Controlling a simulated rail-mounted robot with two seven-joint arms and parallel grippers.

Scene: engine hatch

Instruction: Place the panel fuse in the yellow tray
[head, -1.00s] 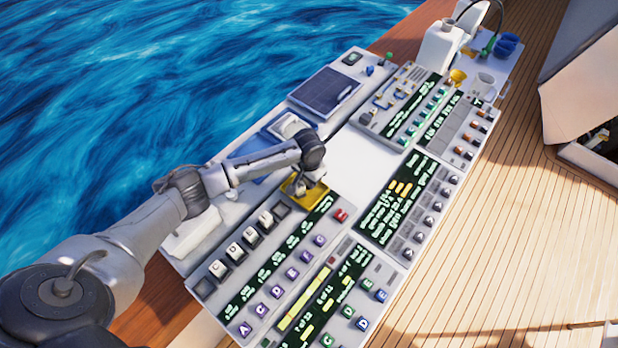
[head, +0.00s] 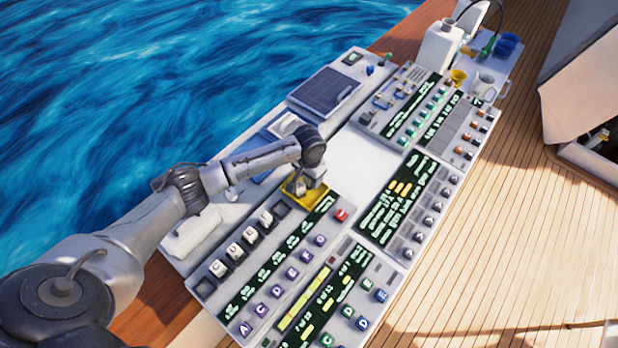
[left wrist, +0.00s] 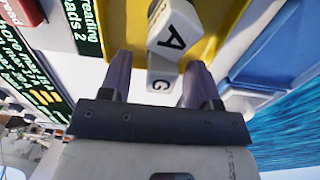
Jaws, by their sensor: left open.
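The yellow tray (head: 315,197) lies at the back end of the lettered console, and it fills the top middle of the left wrist view (left wrist: 120,22). In that view a white block marked A (left wrist: 173,30) sits tilted at the tray, just beyond my fingertips. A second pale block marked G (left wrist: 160,80) shows partly behind it, between my fingers in the picture. I cannot tell which block is the panel fuse. My left gripper (left wrist: 159,62) is open over the tray, its fingers apart with a gap beside the blocks. In the head view my left gripper (head: 300,184) hides part of the tray.
Several white lettered blocks (head: 250,236) stand in a row of slots, with an empty dark slot (head: 282,202) beside the tray. Labelled panels and knobs lie in front. A white bare surface (head: 365,160) is clear. A white jug (head: 440,45) stands at the far end.

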